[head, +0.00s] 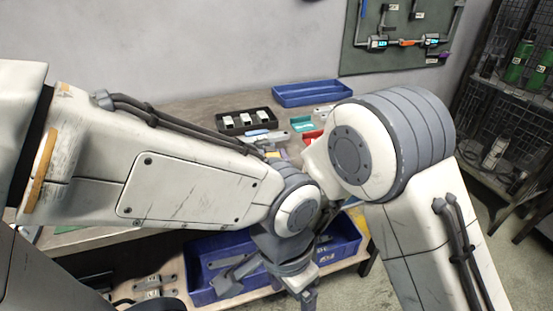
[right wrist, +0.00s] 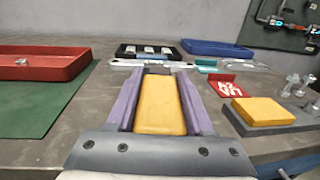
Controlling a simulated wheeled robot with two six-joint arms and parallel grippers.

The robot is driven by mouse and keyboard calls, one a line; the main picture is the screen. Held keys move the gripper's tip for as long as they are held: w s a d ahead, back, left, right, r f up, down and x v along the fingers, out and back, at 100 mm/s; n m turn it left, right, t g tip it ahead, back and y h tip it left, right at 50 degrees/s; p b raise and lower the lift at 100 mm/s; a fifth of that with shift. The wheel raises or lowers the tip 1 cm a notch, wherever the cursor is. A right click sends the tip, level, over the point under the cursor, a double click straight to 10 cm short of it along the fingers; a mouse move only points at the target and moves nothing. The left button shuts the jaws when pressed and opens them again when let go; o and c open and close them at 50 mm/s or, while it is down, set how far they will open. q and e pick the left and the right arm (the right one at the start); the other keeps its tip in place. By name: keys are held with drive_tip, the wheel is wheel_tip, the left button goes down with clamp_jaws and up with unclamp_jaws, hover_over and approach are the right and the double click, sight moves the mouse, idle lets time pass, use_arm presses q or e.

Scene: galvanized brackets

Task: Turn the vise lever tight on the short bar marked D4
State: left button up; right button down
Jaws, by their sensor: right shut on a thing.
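My right gripper (right wrist: 158,80) reaches forward low over the bench in the right wrist view. Its two purple fingers are shut on a yellow block-like piece (right wrist: 160,108) between them. A small grey part (right wrist: 157,69) shows at the fingertips; I cannot tell whether it touches the yellow piece. In the head view my arms mostly hide this spot. My left gripper (head: 306,294) points down in front of the bench, and its fingers are too unclear to judge. Three pale labelled pieces lie in a black tray (right wrist: 122,55). I cannot read D4 anywhere, and I cannot make out the vise or lever.
A red tray (right wrist: 88,68) on a green mat (right wrist: 38,125) is at the left. At the right are a yellow block (right wrist: 262,110) on a grey base, a red labelled holder (right wrist: 219,88) and several bolts. Blue bins stand behind (head: 313,92) and below the bench (head: 345,245).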

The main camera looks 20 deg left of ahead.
drive_tip(key=shift+c, duration=1.4)
unclamp_jaws()
drive_tip(key=shift+r, duration=0.35)
wheel_tip(320, 180, up, 3)
drive_tip(key=s+d+r+b, duration=0.3)
drive_tip(key=d+r+b, duration=0.4)
drive_tip(key=b, duration=1.6)
drive_tip(key=d, duration=0.4)
drive_tip(key=shift+s+r, duration=0.15)
drive_tip(key=shift+s, duration=0.15)
